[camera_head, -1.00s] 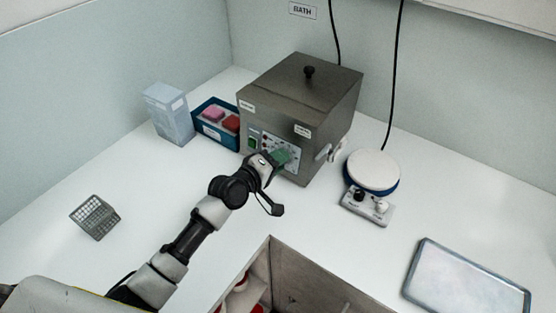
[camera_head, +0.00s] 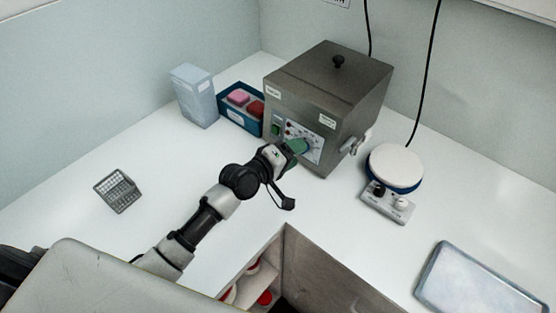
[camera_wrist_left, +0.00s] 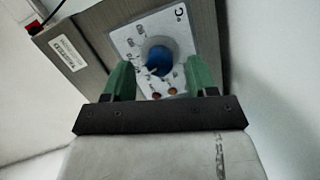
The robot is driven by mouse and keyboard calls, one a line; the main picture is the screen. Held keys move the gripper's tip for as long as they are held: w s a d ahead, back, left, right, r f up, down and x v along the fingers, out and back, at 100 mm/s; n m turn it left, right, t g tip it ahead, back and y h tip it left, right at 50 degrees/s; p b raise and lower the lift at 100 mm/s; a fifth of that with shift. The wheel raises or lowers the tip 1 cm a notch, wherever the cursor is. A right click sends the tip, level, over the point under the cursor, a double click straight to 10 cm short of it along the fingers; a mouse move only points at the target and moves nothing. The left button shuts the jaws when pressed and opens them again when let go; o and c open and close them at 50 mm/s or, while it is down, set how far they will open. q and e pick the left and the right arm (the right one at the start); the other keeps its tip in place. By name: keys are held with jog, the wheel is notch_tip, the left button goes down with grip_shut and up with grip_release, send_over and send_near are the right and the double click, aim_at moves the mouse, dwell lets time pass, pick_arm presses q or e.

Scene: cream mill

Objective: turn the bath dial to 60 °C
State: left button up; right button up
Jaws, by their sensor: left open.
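The bath (camera_head: 325,95) is a grey metal box with a lid and black knob, at the back middle of the counter in the head view. Its dial (camera_wrist_left: 158,60) is a blue knob on a white scale plate (camera_wrist_left: 125,40) in the left wrist view. My left gripper (camera_head: 300,147) is in front of the bath's panel. In the wrist view its two green fingers (camera_wrist_left: 160,78) are open, one on each side of the dial and apart from it. The dial is mostly hidden by the gripper in the head view. The scale numbers are too blurred to read.
A blue tray (camera_head: 227,117) with pink and red blocks and a pale box (camera_head: 194,95) stand left of the bath. A round-topped hotplate (camera_head: 396,170) stands to its right. A wire basket (camera_head: 118,190) and a metal tray (camera_head: 480,285) lie on the counter.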

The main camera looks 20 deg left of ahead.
pick_arm(q)
jog(key=b+v, duration=0.1)
jog(key=v, duration=0.7)
jog(key=shift+s, duration=0.2)
